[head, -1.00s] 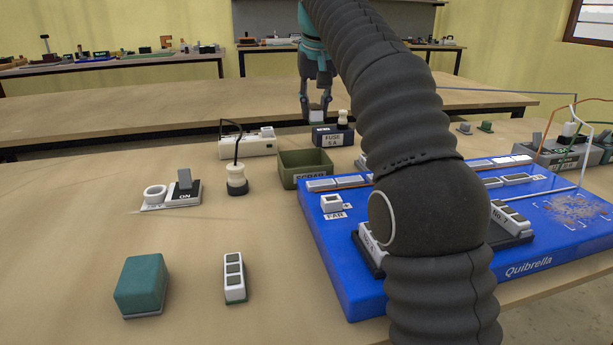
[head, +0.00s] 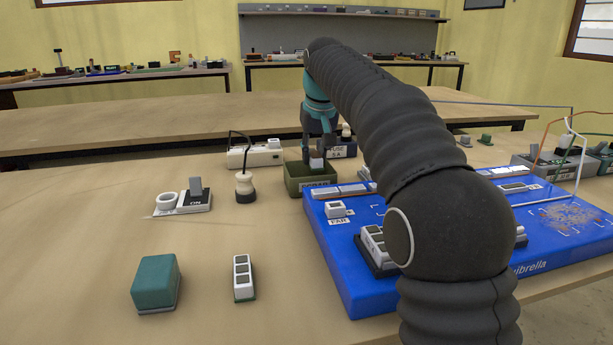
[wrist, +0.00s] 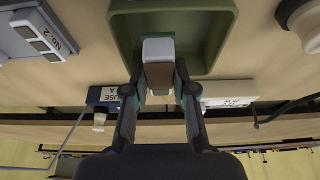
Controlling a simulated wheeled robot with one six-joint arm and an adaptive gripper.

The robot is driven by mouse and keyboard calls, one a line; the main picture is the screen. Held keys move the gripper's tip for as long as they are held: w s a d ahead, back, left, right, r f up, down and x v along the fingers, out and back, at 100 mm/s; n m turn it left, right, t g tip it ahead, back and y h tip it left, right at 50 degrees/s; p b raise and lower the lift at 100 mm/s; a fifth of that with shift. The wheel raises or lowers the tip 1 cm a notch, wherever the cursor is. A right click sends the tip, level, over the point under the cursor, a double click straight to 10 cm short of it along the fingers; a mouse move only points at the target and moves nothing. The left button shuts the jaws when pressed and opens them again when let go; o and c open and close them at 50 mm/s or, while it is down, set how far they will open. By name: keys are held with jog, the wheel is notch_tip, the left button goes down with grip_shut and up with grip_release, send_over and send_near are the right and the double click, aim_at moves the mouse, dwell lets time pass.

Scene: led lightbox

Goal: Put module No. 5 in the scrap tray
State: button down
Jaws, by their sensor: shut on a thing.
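My gripper (head: 317,158) is shut on a small white module (head: 317,164), also seen in the wrist view (wrist: 158,50), with a brown face towards my fingers and a green edge at its far end. No number on it is readable. The fingertips (wrist: 160,90) pinch it from both sides. The olive green scrap tray (head: 297,182) is directly below in the head view; in the wrist view its walls (wrist: 222,42) surround the module on several sides. Whether the module touches the tray floor, I cannot tell.
A blue Quibrella board (head: 345,275) with several modules stands right of the tray, partly hidden by my arm. The front left table is mostly free.

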jog(key=shift+s+a+f, duration=0.3)
jog(key=shift+a+f, duration=0.1)
jog(key=shift+a, duration=0.1)
notch_tip(320, 180, down, 4)
jog(key=b, duration=0.4)
jog(key=shift+f, duration=0.15)
jog(key=c, duration=0.9)
grip_release()
jog(key=shift+c, duration=0.2)
jog(key=p+v, duration=0.3)
jog(key=v, duration=0.9)
